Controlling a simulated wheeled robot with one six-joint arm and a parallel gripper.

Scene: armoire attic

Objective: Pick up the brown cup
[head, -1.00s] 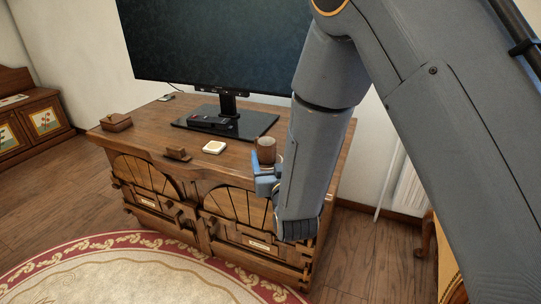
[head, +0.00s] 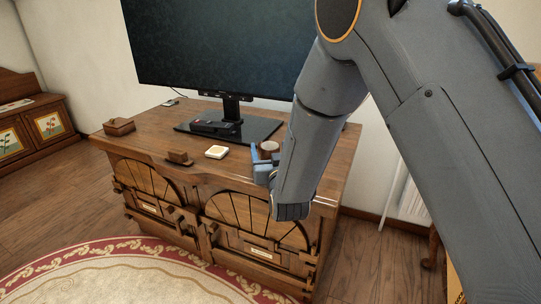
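The brown cup (head: 269,147) stands near the right end of the wooden cabinet's top, and only its upper part shows. My gripper (head: 264,162) is at the cup, in front of it in the picture. One blue finger shows at the cup's left side; the other finger is hidden behind my arm. I cannot tell whether the fingers touch the cup or how far apart they are.
The wooden cabinet (head: 170,133) carries a large television (head: 210,45) on a dark stand, with a remote (head: 212,127) on it. A patterned rug (head: 110,275) lies in front.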

